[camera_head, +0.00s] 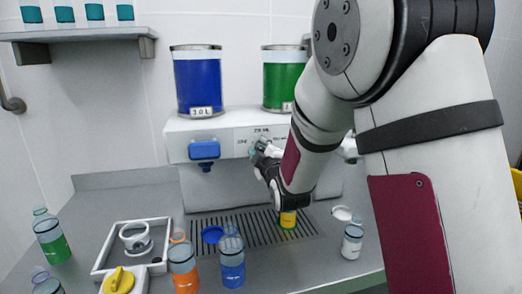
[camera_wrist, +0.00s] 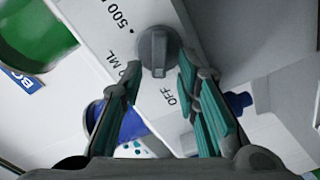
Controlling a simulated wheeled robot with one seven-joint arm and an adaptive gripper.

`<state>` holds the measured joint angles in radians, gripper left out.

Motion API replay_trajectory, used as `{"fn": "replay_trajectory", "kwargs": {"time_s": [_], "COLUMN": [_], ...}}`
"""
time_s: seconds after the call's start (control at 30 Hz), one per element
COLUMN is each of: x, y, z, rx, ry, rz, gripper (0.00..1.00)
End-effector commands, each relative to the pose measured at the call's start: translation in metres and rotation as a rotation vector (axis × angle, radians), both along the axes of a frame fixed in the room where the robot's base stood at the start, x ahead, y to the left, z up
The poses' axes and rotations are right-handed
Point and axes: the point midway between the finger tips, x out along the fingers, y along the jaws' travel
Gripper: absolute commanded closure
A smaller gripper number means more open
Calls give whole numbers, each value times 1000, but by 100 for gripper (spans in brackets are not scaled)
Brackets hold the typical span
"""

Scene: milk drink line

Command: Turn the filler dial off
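The filler dial (camera_wrist: 153,50) is a dark grey round knob with a raised ridge on the white panel in the wrist view. "500", a partly covered "ML" mark and "OFF" are printed around it. I cannot tell which mark it points to. My gripper (camera_wrist: 160,72) is open, its teal-padded fingers apart on either side of the dial's lower edge, with nothing visibly held. In the head view my gripper (camera_head: 266,150) is at the front panel of the white filler (camera_head: 240,136) and hides the dial.
Blue (camera_head: 199,82) and green (camera_head: 283,80) tanks stand on the filler. A blue nozzle (camera_head: 204,150) juts out at left. Orange (camera_head: 183,264) and blue (camera_head: 231,260) bottles and a white tray (camera_head: 101,259) stand in front.

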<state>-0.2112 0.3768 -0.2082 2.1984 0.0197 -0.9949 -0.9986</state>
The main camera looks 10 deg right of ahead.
Motion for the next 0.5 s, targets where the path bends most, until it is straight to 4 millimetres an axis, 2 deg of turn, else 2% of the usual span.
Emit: {"fn": "replay_trajectory", "kwargs": {"time_s": [0.3, 0.5], "x": [-2, -28], "y": [0, 0], "z": [0, 1], "rx": [1, 2], "ry": [-1, 0], "rz": [0, 0], "gripper": [69, 69]}}
